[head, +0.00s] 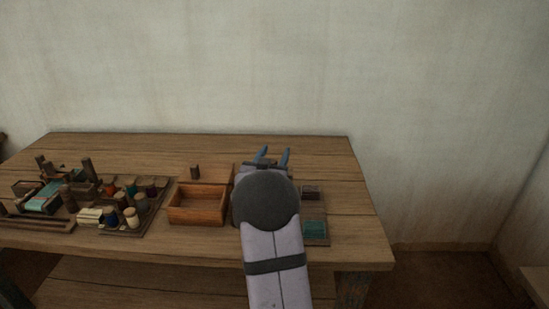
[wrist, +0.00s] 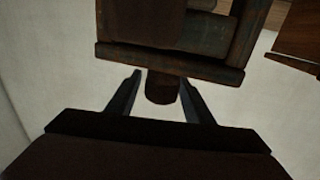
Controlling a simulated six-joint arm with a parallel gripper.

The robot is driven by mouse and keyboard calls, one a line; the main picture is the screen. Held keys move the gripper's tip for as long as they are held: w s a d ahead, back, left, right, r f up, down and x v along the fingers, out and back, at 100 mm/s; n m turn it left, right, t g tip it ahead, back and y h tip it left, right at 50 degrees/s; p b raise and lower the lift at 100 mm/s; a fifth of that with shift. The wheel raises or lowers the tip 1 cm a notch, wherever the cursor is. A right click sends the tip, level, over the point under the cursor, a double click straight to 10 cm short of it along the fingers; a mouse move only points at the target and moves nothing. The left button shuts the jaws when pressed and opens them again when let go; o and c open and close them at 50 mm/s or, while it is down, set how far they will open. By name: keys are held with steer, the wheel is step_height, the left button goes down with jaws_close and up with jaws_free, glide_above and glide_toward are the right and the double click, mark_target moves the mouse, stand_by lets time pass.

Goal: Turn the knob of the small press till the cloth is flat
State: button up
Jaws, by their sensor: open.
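My gripper (head: 272,155) is above the table, its two blue fingertips pointing toward the back wall. In the wrist view its dark fingers (wrist: 162,80) stand open. A dark rounded peg, which looks like the press knob (wrist: 161,92), shows between them; I cannot tell whether they touch it. The peg sticks out of a dark wooden frame that looks like the small press (wrist: 170,58). In the head view my arm covers much of this spot. A teal cloth (head: 314,229) lies on a dark board just right of my arm. I cannot tell how flat it is.
A small open wooden box (head: 197,218) stands left of my arm. A tray of thread spools (head: 124,230) and a small loom (head: 42,203) are further left. A reddish wooden piece (wrist: 300,42) shows at the wrist view's upper right. The table's right end is clear.

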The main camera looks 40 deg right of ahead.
step_height(320, 180, up, 8)
steer(key=shift+r, duration=0.25)
stand_by(0.5)
steer(key=d+r+n+t+y+p, duration=0.25)
steer(key=d+r+n+t, duration=0.35)
steer(key=t, duration=0.3)
steer(key=s+a+f+n+g+y+p, duration=0.1)
steer(key=s+a+f+n+y, duration=0.35)
steer(key=f+y, duration=0.4)
steer(key=s+a+f+n+y+p, duration=0.1)
steer(key=s+a+f+n+y, duration=0.3)
steer(key=f+y, duration=0.45)
steer(key=shift+d+r+p+x, duration=0.15)
steer(key=shift+x, duration=0.95)
steer(key=shift+d+r+p+x, duration=0.1)
steer(key=shift+d+p+x, duration=0.05)
steer(key=shift+x, duration=0.9)
steer(key=shift+d+r+p+x, duration=0.15)
steer(key=shift+x, duration=0.95)
